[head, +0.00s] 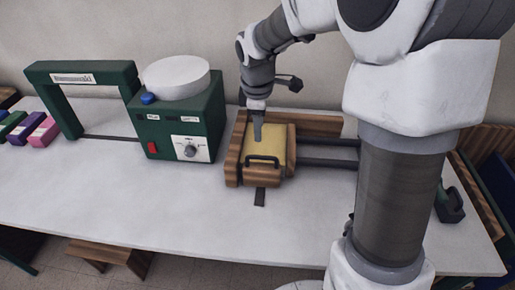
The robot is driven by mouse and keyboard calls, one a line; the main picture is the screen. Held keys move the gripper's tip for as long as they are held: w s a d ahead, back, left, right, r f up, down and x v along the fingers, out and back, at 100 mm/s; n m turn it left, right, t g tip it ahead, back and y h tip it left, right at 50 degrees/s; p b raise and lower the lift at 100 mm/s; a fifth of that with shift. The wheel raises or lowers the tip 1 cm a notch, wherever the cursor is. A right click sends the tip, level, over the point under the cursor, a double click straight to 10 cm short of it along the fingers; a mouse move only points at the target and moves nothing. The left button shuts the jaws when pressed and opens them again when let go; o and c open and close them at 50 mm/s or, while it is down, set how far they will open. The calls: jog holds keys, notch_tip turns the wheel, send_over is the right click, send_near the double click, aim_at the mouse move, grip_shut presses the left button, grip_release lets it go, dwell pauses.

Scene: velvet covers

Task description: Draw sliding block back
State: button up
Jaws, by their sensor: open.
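The sliding block (278,172) is a wooden piece with a yellow top and a dark handle (263,160) on its near side. It sits at the left end of a wooden frame with dark rails (330,162) that run to the right. My gripper (257,140) points down over the yellow top, just behind the handle. Its fingers look narrow from this side, but they are open. I cannot tell whether they touch the block. Part of the rails is hidden behind my arm.
A green machine (182,125) with a white round top (176,77) stands left of the block. A green arch (80,72) and several coloured blocks (43,133) are farther left. The white table's (150,215) front area is clear. A green tool (450,206) lies at the right.

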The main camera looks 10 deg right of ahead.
aim_at(259, 156)
jog(key=f, duration=0.4)
jog(key=w+f+b, duration=0.1)
jog(key=f, duration=0.3)
jog(key=w+f, duration=0.1)
jog(key=f, duration=0.3)
jog(key=shift+w+d, duration=0.15)
jog(key=shift+d, duration=0.2)
grip_shut()
jog(key=shift+r, duration=0.1)
dwell(0.6)
